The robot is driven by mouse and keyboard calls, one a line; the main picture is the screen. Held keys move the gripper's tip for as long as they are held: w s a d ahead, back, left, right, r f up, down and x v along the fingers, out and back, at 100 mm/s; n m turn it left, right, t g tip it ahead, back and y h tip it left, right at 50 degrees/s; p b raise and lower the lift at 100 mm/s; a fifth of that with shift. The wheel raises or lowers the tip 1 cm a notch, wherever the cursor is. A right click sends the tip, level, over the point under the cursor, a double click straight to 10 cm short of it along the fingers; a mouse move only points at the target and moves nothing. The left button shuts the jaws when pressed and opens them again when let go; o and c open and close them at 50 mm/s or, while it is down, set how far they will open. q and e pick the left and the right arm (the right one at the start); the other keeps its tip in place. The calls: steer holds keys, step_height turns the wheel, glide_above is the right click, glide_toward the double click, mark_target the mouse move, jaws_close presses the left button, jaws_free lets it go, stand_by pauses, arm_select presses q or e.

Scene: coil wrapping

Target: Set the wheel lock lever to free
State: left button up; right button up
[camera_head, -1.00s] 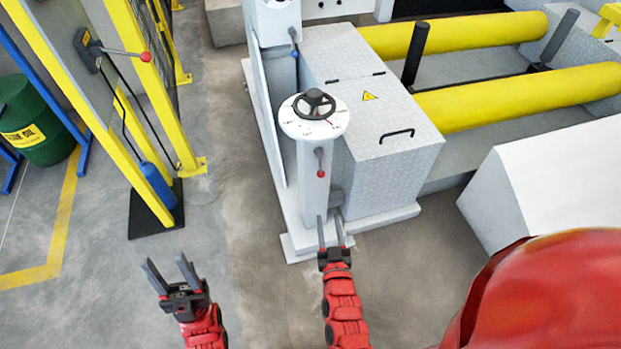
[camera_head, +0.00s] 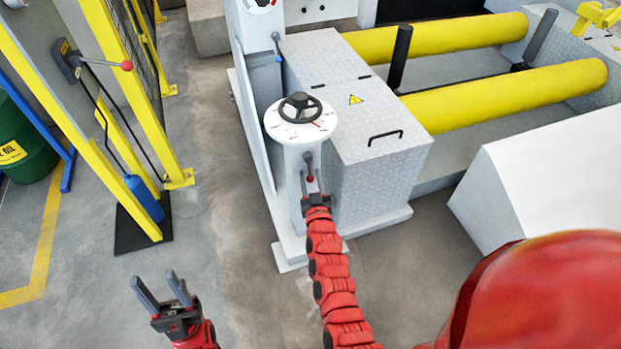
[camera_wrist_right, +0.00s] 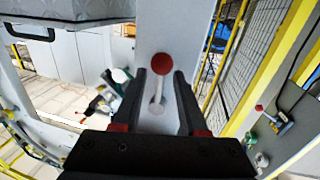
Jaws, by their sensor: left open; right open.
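The wheel lock lever (camera_head: 309,168), a short lever with a red ball tip, is on the front of the white pedestal (camera_head: 295,215), below the black handwheel (camera_head: 299,107). In the right wrist view the lever's red ball (camera_wrist_right: 162,64) and pale shaft (camera_wrist_right: 158,92) stand upright between my right fingers. My right gripper (camera_head: 310,176) is open with a finger on either side of the lever; it also shows in the right wrist view (camera_wrist_right: 160,100). I cannot tell whether a finger touches it. My left gripper (camera_head: 161,290) is open and empty above the floor at lower left.
A grey tread-plate box (camera_head: 375,165) stands right of the pedestal, with yellow rollers (camera_head: 510,95) behind. A yellow post with another red-knobbed lever (camera_head: 126,65) is at the left. Floor (camera_head: 220,230) between them is clear.

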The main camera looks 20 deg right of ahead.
steer(key=shift+w, duration=0.1)
jaws_close()
stand_by(1.4)
